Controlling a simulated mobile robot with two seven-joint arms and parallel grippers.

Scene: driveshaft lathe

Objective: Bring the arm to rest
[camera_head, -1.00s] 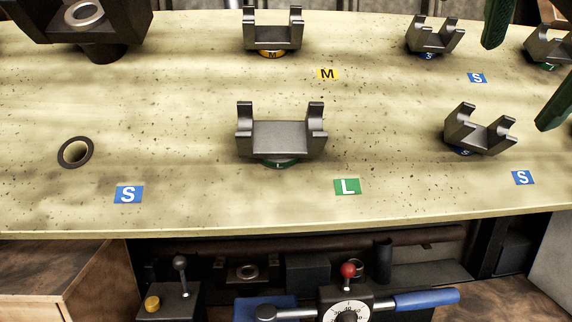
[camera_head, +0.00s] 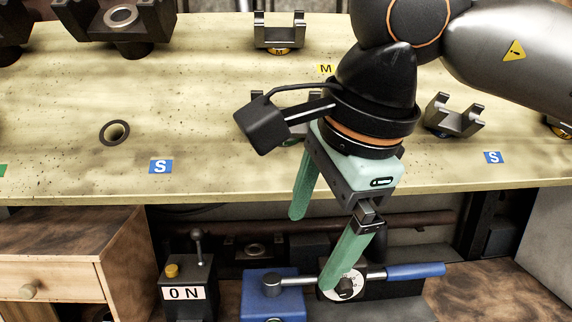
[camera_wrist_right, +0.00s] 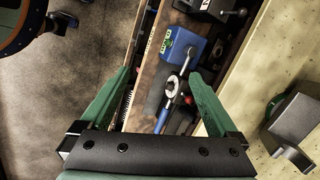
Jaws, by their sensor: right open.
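My right arm comes in from the upper right of the head view. Its right gripper (camera_head: 312,250) points down over the table's front edge, its two green fingers spread wide with nothing between them. In the head view, the fingers overlap the lathe's dial (camera_head: 342,284) and lever area. In the right wrist view, the open fingers (camera_wrist_right: 158,73) frame a blue block (camera_wrist_right: 184,48), a dial (camera_wrist_right: 172,86) and a blue-handled lever (camera_wrist_right: 165,115). I cannot tell whether the gripper touches anything. My left gripper is not in view.
The speckled table (camera_head: 220,115) carries dark cradles, including one at the back (camera_head: 279,36) and one at the right (camera_head: 454,116). My arm partly hides another cradle. Below stand an ON box with a lever (camera_head: 187,278) and a wooden drawer cabinet (camera_head: 55,265).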

